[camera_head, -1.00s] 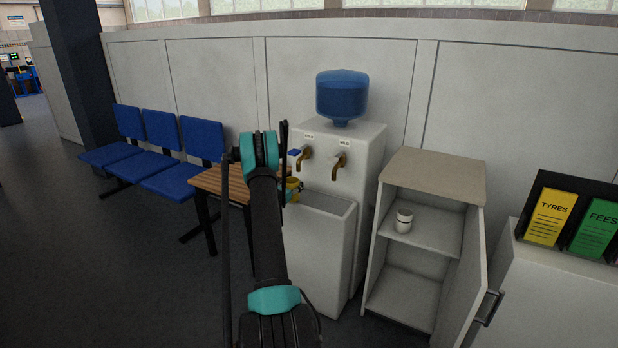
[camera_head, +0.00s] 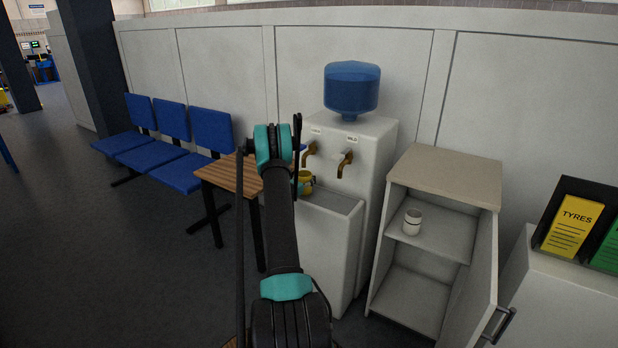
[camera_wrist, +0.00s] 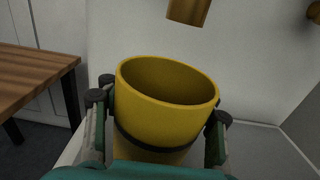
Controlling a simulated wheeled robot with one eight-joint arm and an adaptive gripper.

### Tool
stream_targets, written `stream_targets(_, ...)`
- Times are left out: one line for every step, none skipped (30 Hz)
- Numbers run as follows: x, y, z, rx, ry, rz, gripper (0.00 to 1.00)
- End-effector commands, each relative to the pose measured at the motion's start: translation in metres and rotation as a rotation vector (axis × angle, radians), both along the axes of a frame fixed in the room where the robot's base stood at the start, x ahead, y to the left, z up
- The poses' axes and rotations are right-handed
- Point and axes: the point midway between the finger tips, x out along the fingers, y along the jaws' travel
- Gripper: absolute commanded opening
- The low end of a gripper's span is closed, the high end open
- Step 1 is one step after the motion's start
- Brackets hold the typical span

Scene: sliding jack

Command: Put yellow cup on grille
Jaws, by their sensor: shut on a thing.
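The yellow cup (camera_wrist: 165,120) is upright with its open rim up and has a dark band around its lower part. My gripper (camera_wrist: 163,104) is shut on it, with a finger on each side. In the head view the cup (camera_head: 306,184) is partly hidden by my arm. It is beside the water dispenser's front (camera_head: 366,190), below its two taps. A brass tap spout (camera_wrist: 188,10) shows just beyond the cup in the wrist view.
A slatted wooden table (camera_head: 232,174) stands left of the dispenser, with blue chairs (camera_head: 172,122) further left. An open cabinet (camera_head: 445,172) with a white cup (camera_head: 412,221) on its shelf stands to the right. A blue bottle (camera_head: 351,90) tops the dispenser.

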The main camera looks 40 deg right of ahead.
Motion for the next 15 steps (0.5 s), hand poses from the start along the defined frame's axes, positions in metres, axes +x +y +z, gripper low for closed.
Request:
stream_targets(0.0000, 0.0000, -0.0016, 0.000, 0.000, 0.000, 0.30)
stream_targets(0.0000, 0.0000, -0.0024, 0.000, 0.000, 0.000, 0.30)
stream_targets(0.0000, 0.0000, -0.0034, 0.000, 0.000, 0.000, 0.30)
stream_targets(0.0000, 0.0000, -0.0032, 0.000, 0.000, 0.000, 0.52)
stream_targets(0.0000, 0.0000, -0.0031, 0.000, 0.000, 0.000, 0.56)
stream_targets(0.0000, 0.0000, -0.0031, 0.000, 0.000, 0.000, 0.61)
stream_targets(0.0000, 0.0000, -0.0031, 0.000, 0.000, 0.000, 0.64)
stream_targets(0.0000, 0.0000, -0.0031, 0.000, 0.000, 0.000, 0.68)
stream_targets(0.0000, 0.0000, -0.0031, 0.000, 0.000, 0.000, 0.73)
stream_targets(0.0000, 0.0000, -0.0031, 0.000, 0.000, 0.000, 0.77)
stream_targets(0.0000, 0.0000, -0.0031, 0.000, 0.000, 0.000, 0.78)
stream_targets(0.0000, 0.0000, -0.0031, 0.000, 0.000, 0.000, 0.78)
stream_targets(0.0000, 0.0000, -0.0031, 0.000, 0.000, 0.000, 0.78)
stream_targets(0.0000, 0.0000, -0.0031, 0.000, 0.000, 0.000, 0.78)
stream_targets(0.0000, 0.0000, -0.0031, 0.000, 0.000, 0.000, 0.78)
